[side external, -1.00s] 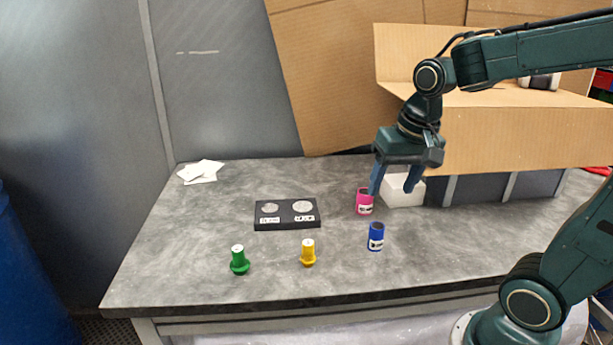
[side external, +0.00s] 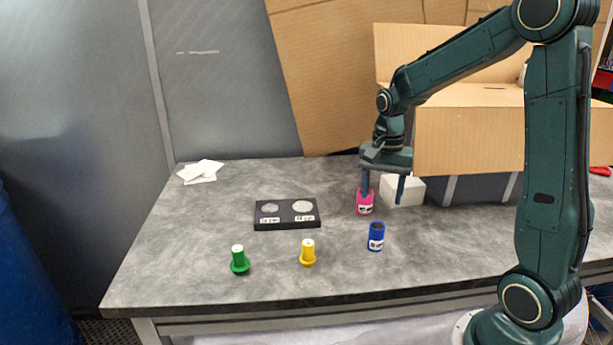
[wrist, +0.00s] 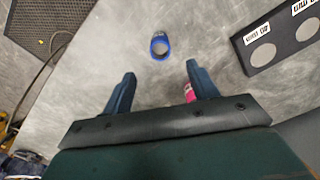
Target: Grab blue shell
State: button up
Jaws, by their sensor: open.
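The blue shell (side external: 376,237) is a short, hollow blue cylinder with a white label, standing upright on the grey table near its front edge. In the wrist view the blue shell (wrist: 159,46) shows its open top, beyond and between the fingertips. My gripper (side external: 383,196) is open and empty, pointing down above the table behind the blue shell, not touching it. In the wrist view my gripper (wrist: 160,78) shows both fingers spread. A pink shell (side external: 364,203) stands beside one finger; in the wrist view the pink shell (wrist: 189,92) is mostly hidden by that finger.
A black block with two round discs (side external: 287,225) lies left of the shells. A yellow plug (side external: 308,254) and a green plug (side external: 239,262) stand near the front edge. A white box (side external: 404,192) and a large cardboard box (side external: 470,140) are behind. Table around the blue shell is clear.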

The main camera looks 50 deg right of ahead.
aim_at(376, 236)
jog(key=shift+f, duration=4.25)
jog(key=shift+d+f, duration=0.1)
jog(key=shift+f, duration=2.5)
jog(key=c, duration=1.1)
jog(key=shift+r, duration=0.15)
notch_tip(376, 236, up, 20)
